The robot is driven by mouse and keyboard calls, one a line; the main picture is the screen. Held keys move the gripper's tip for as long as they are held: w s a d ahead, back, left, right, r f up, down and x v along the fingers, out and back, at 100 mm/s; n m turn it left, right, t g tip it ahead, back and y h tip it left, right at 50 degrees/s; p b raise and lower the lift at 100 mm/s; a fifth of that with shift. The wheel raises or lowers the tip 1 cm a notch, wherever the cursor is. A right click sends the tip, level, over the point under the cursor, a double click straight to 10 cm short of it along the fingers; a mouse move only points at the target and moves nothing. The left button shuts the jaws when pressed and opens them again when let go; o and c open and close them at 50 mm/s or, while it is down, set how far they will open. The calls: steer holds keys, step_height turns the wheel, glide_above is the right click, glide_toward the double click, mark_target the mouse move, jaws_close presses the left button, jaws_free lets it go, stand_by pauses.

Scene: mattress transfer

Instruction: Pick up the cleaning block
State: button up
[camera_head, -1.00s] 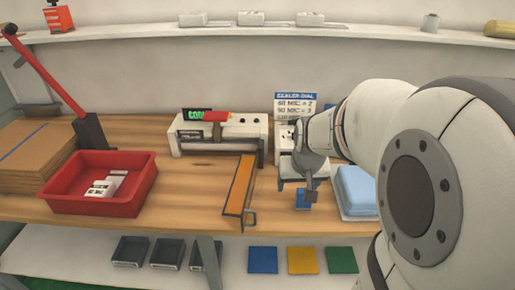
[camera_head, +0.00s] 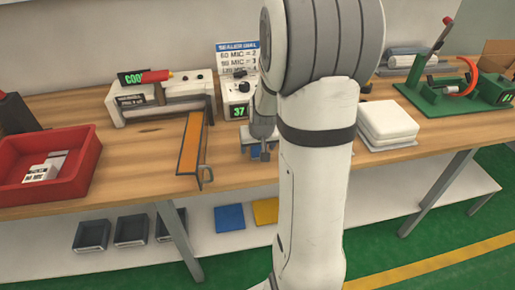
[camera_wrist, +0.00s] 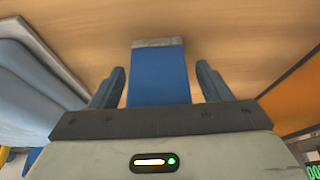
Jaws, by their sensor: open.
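The cleaning block is a blue block with a grey end. In the wrist view the block (camera_wrist: 158,78) lies on the wooden bench between the two fingers of my gripper (camera_wrist: 160,82), with a gap on each side. My gripper is open and points down at it. In the head view my gripper (camera_head: 264,153) is low over the bench, partly hidden by my arm, and only a small blue piece of the block (camera_head: 256,153) shows.
A layered pale-blue stack (camera_wrist: 35,75) stands close on the left in the wrist view. An orange strip (camera_head: 191,143), a sealer (camera_head: 165,97) and a red tray (camera_head: 85,160) are to the left. A white stack (camera_head: 387,122) and a green device (camera_head: 465,90) are to the right.

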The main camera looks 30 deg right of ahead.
steer(key=c, duration=1.2)
steer(key=shift+o, duration=0.2)
step_height(320, 180, up, 10)
steer(key=shift+r+p, duration=0.1)
steer(key=shift+p, duration=0.25)
